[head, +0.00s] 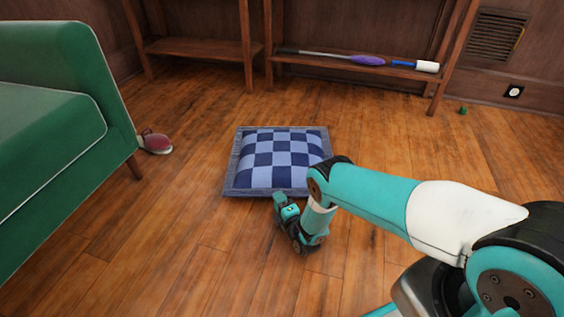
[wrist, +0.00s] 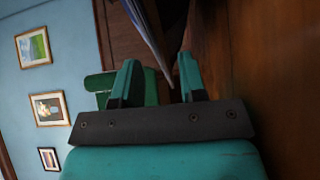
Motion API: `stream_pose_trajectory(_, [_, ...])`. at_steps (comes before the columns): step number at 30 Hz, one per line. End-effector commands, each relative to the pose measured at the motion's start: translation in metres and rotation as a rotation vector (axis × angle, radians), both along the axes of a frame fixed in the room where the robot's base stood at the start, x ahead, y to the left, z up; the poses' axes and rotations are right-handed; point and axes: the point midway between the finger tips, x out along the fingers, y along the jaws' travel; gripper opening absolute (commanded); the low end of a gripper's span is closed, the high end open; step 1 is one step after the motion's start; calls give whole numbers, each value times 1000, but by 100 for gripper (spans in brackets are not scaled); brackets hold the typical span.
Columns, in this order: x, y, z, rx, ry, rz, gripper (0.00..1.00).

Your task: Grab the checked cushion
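The checked cushion (head: 272,160), in light and dark blue squares with a grey-blue border, lies flat on the wood floor in the middle of the head view. My gripper (head: 284,205) is low at its near edge, right of the middle, and hides a little of that border. In the wrist view my gripper (wrist: 158,64) shows two teal fingers spread apart. A thin pale blue-grey strip, which looks like the cushion's edge (wrist: 148,38), reaches down toward the gap between them. I cannot tell whether a finger touches it.
A green sofa (head: 50,130) stands at the left, with a dark red shoe-like thing (head: 155,142) by it. A low wooden shelf (head: 345,66) behind holds a long-handled tool (head: 367,60). A small green object (head: 462,110) lies at the back right. Floor around the cushion is clear.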

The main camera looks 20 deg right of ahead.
Motion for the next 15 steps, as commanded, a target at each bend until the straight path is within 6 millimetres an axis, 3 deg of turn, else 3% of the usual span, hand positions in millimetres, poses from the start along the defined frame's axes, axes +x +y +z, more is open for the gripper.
stream_pose_trajectory(1, [8,1,-7,0,-2,-1,38])
stream_pose_trajectory(6, [24,3,-4,0,0,-1,38])
stream_pose_trajectory(14, [25,4,-1,1,1,0,38])
stream_pose_trajectory(15, [25,4,-1,1,1,0,29])
